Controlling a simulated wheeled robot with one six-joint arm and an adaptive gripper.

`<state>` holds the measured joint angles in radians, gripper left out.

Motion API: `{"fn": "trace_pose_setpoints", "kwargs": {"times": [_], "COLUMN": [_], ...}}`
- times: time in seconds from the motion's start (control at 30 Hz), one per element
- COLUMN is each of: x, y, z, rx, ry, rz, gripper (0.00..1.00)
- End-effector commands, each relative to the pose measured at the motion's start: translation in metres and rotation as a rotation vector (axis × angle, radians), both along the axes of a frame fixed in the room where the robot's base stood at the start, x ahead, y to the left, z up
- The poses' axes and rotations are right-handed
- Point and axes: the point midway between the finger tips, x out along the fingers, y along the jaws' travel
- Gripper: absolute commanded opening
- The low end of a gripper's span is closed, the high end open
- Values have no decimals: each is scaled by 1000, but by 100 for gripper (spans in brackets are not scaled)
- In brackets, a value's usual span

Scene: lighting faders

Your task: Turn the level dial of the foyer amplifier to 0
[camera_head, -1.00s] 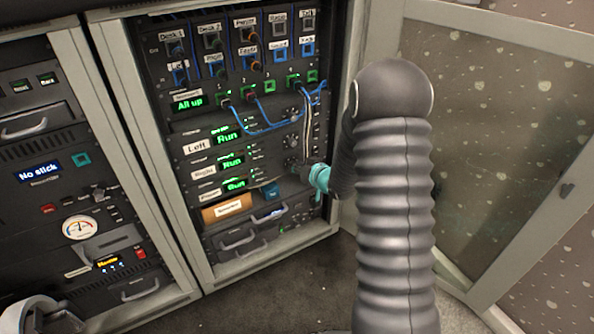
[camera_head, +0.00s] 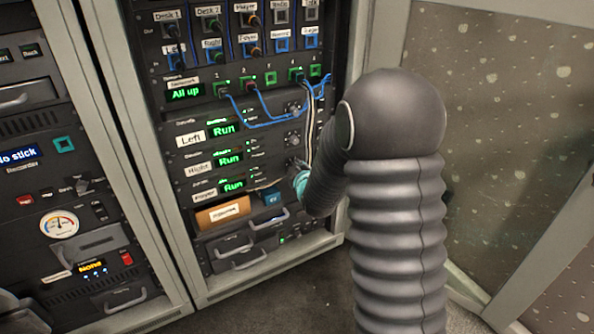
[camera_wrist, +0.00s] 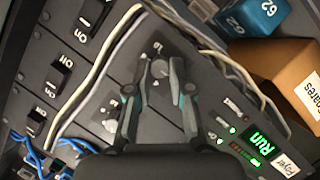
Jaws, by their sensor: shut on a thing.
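The foyer amplifier is the lowest of three alike units in the rack, with a white name label (camera_head: 205,195) and a green "Run" display (camera_head: 233,186). In the wrist view, its label (camera_wrist: 287,165) and display (camera_wrist: 262,143) are at the lower right. Its level dial (camera_wrist: 159,68) is a small round dark knob. My gripper (camera_wrist: 160,76) has one finger on each side of the dial and is shut on it. The dial's pointer is too small to read. In the head view, my gripper (camera_head: 301,182) is at the amplifier's right end, mostly hidden by my arm.
Pale cables (camera_wrist: 88,80) run close beside my fingers, with more on the other side. Another amplifier's dial (camera_wrist: 108,124) is near the left finger. Rocker switches (camera_wrist: 60,70) line the left. An orange-brown box (camera_head: 222,214) and a blue box (camera_head: 272,198) sit below the amplifier.

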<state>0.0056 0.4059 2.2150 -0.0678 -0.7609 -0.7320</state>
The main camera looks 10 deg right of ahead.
Motion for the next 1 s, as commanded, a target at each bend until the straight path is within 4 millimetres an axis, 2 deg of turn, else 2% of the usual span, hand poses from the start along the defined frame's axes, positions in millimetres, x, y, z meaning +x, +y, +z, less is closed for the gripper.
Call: {"fn": "trace_pose_setpoints", "kwargs": {"times": [0.6, 1.0], "x": [-1, -1], "y": [4, 5], "z": [-6, -8], "rx": [-543, -764], "ry": [-175, -248], "rz": [3, 5], "gripper": [0, 0]}}
